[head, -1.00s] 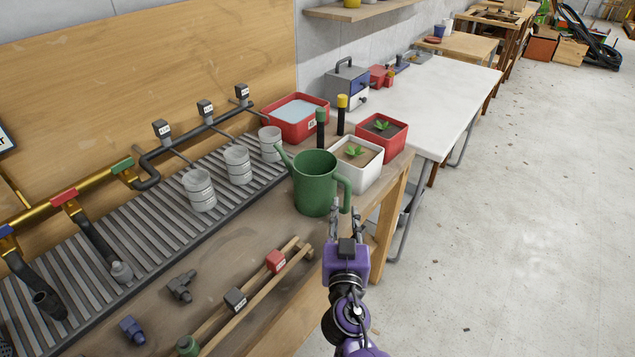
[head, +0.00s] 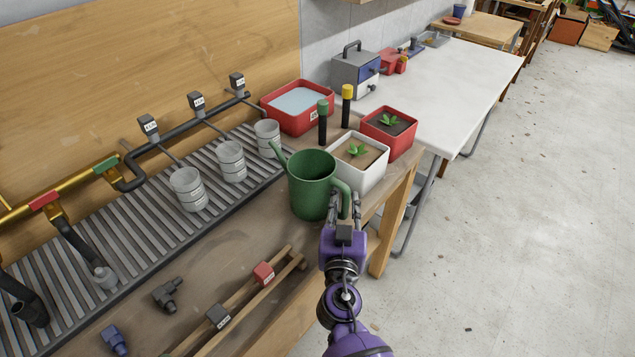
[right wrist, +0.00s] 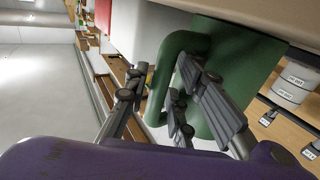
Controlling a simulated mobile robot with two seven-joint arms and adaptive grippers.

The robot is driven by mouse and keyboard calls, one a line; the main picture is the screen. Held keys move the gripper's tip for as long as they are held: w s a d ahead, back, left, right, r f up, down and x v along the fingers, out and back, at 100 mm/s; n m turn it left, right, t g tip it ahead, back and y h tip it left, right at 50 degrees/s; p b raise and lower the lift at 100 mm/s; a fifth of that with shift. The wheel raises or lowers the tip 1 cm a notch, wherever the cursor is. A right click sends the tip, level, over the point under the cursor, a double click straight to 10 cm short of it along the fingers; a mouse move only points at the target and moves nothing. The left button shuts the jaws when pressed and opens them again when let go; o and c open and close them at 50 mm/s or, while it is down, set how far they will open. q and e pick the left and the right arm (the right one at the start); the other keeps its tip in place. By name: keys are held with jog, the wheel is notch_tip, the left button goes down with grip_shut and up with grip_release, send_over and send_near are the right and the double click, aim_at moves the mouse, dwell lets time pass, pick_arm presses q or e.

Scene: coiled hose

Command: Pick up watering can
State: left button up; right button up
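The green watering can (head: 310,186) stands upright near the workbench's right edge, its spout toward the back left and its handle toward the right front. My right gripper (head: 346,203) is at the handle, with its fingers spread. In the right wrist view the handle (right wrist: 172,75) shows between the open fingers (right wrist: 165,100), and the can's body (right wrist: 240,65) is behind the right-hand fingers. I cannot tell whether any finger touches the handle. My left gripper is not in view.
A white planter (head: 358,163) stands close behind the can, and a red planter (head: 390,132) is beyond it. Several metal cups line the slatted rack (head: 130,210) to the left. A wooden rail with a red block (head: 263,273) lies in front. Open floor is on the right.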

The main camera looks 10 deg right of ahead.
jog(key=shift+s+a, duration=0.1)
jog(key=shift+s, duration=0.1)
jog(key=shift+c, duration=0.6)
grip_shut()
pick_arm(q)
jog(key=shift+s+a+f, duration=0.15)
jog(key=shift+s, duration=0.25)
pick_arm(e)
jog(key=shift+r, duration=0.1)
